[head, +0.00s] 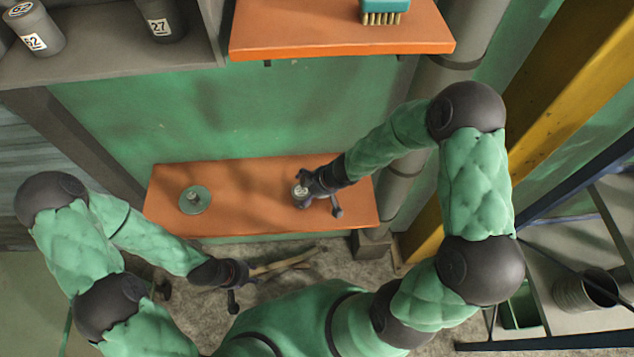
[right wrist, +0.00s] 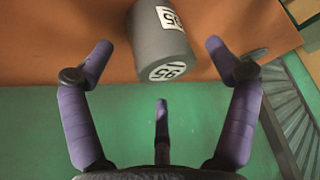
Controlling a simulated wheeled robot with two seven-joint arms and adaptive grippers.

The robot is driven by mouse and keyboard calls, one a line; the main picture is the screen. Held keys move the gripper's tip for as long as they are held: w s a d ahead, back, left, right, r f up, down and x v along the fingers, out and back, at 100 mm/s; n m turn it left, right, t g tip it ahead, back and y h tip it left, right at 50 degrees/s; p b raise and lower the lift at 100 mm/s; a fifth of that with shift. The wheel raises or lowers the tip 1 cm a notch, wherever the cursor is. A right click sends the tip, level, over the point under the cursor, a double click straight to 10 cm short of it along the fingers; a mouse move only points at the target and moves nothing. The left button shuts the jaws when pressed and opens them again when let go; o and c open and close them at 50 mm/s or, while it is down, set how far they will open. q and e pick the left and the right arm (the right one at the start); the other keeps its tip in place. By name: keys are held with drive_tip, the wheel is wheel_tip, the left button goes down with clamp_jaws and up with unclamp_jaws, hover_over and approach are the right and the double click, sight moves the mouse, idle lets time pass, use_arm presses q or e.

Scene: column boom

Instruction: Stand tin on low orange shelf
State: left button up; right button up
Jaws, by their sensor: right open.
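The low orange shelf (head: 250,208) is against the green wall in the head view, and its orange surface fills the top of the right wrist view (right wrist: 60,30). A grey tin (right wrist: 160,45) with white number labels on its end and side is on this shelf, between the spread fingers of my right gripper (right wrist: 162,75). The gripper is open and looks clear of the tin. In the head view the tin (head: 300,189) is small and partly hidden by the right gripper (head: 322,195). The tin's base is out of sight. My left gripper (head: 232,290) is low, in front of the shelf; its opening is unclear.
A green round object with a knob (head: 195,200) sits on the shelf's left part. An upper orange shelf (head: 330,35) holds a teal brush (head: 385,8). Grey tins (head: 35,27) stand on a grey shelf at upper left. A pipe (head: 398,180) and yellow beam (head: 560,90) are at right.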

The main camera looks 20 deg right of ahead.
drive_tip(key=p+v, duration=0.5)
drive_tip(key=v, duration=0.5)
